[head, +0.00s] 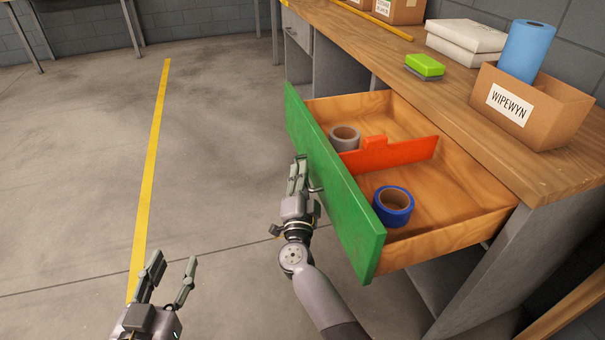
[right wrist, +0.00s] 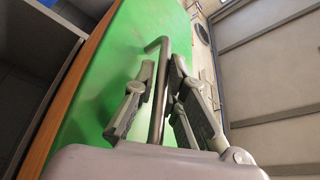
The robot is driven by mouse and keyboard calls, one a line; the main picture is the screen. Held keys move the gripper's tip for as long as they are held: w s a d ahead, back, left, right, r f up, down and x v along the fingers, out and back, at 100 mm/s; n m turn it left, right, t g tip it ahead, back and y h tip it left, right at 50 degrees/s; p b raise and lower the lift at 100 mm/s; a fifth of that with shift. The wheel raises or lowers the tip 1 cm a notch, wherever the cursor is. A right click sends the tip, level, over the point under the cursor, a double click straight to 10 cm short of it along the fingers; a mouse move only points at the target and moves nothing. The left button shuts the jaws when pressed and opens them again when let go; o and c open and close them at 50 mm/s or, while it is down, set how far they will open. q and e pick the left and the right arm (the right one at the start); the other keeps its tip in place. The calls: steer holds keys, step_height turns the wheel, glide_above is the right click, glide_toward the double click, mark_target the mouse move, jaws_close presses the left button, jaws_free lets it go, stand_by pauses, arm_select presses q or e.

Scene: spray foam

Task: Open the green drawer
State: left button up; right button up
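The green drawer (head: 335,185) is pulled well out of the wooden workbench, and its inside shows. My right gripper (head: 301,172) is at the outer face of the green front. In the right wrist view, its fingers (right wrist: 163,68) are closed in on either side of the metal drawer handle (right wrist: 158,100), with the bar between them. The exact finger contact is hard to see. My left gripper (head: 173,264) is at the bottom left over the floor, fingers apart and empty, away from the drawer.
The drawer holds a grey tape roll (head: 344,138), a blue tape roll (head: 393,206) and an orange divider (head: 390,154). On the workbench (head: 440,105) stand a cardboard box (head: 540,108), a blue roll (head: 526,48) and a green sponge (head: 424,65). The floor at left is clear.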

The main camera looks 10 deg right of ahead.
steer(key=o, duration=0.4)
steer(key=v, duration=1.2)
stand_by(0.3)
